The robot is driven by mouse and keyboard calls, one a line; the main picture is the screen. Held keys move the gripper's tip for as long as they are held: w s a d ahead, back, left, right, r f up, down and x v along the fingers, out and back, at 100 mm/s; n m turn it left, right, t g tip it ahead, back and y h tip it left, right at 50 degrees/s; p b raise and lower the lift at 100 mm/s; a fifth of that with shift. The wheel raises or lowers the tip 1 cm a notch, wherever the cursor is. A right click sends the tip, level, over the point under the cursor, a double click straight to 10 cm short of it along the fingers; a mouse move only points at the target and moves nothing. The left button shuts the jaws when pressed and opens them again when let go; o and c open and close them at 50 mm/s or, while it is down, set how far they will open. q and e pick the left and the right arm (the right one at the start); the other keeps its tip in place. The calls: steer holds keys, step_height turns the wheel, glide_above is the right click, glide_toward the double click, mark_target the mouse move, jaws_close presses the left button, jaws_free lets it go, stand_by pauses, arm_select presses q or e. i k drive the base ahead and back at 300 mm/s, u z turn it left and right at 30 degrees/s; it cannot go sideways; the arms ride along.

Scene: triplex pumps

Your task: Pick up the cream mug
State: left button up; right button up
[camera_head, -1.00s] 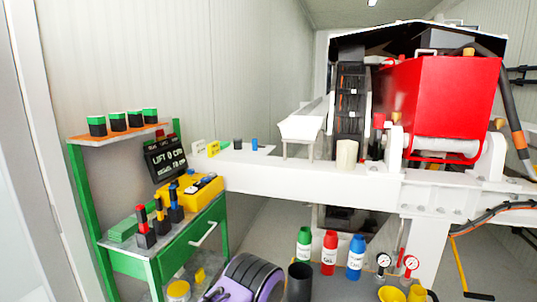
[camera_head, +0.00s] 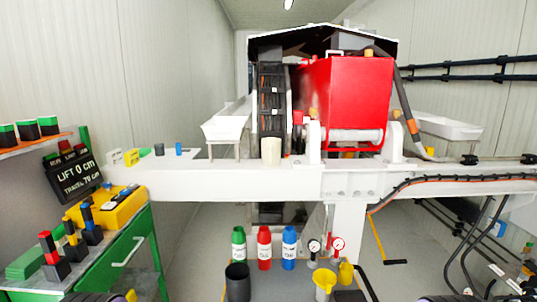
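A cream cylinder (camera_head: 271,151), which looks like the cream mug, stands upright on the white beam (camera_head: 230,180) in the head view. It is left of the red pump housing's front and just in front of the dark belt wheel. No handle can be made out on it. Neither of my grippers can be made out in the view, and nothing touches the mug.
A green bench (camera_head: 135,250) with a yellow control box (camera_head: 107,208) stands at left. Green, red (camera_head: 264,248) and blue bottles, a dark cup (camera_head: 237,282) and a yellow funnel (camera_head: 324,284) are below the beam. A red housing (camera_head: 345,95) rises right of the mug.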

mark_target(271, 147)
steer(key=k, duration=0.6)
steer(key=z, duration=0.45)
steer(key=i, duration=1.05)
steer(key=z, duration=0.25)
